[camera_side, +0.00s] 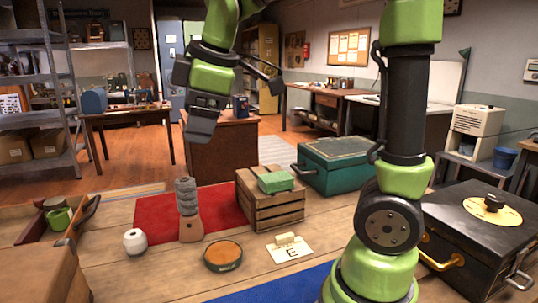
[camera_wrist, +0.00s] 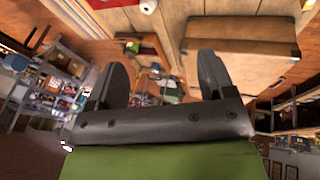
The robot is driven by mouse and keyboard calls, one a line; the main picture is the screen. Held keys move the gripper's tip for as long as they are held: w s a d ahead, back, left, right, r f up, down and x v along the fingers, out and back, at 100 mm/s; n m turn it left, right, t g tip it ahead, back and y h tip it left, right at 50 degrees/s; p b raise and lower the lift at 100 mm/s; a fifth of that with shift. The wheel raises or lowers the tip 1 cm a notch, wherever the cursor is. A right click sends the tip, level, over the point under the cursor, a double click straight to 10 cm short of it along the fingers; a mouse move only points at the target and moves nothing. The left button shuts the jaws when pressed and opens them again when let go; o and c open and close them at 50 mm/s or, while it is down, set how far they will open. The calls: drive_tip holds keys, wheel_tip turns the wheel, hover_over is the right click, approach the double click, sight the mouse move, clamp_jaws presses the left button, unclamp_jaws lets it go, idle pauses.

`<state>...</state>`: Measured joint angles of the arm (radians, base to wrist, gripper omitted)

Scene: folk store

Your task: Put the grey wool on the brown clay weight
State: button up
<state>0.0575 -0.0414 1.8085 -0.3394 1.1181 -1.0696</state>
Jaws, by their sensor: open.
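The grey wool (camera_side: 186,196), a ridged upright grey roll, stands on top of the brown clay weight (camera_side: 191,229), a tapered block on the table. The two appear to touch, and the stack looks roughly upright. My gripper (camera_side: 199,132) is well above the stack, apart from it, with nothing seen in it. In the wrist view my gripper (camera_wrist: 163,70) shows its two fingers wide apart with no object held between them. I cannot make out the wool or the weight in the wrist view.
A white ball (camera_side: 135,241) is left of the stack, and a round orange-topped tin (camera_side: 222,256) is in front. A wooden crate (camera_side: 268,212) bearing a green block (camera_side: 276,181) is to the right. A card marked E (camera_side: 289,250) lies in front of the crate.

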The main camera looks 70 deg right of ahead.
drive_tip(key=s+a+f+m+t+y, duration=0.1)
drive_tip(key=s+a+m, duration=0.1)
drive_tip(key=s+m, duration=0.4)
drive_tip(key=s+a+f+m+t+y, duration=0.1)
drive_tip(key=s+a+f+m, duration=0.1)
drive_tip(key=s+m, duration=0.4)
drive_tip(key=shift+s+a+y, duration=0.3)
drive_tip(key=shift+s+a, duration=0.15)
drive_tip(key=shift+s, duration=0.6)
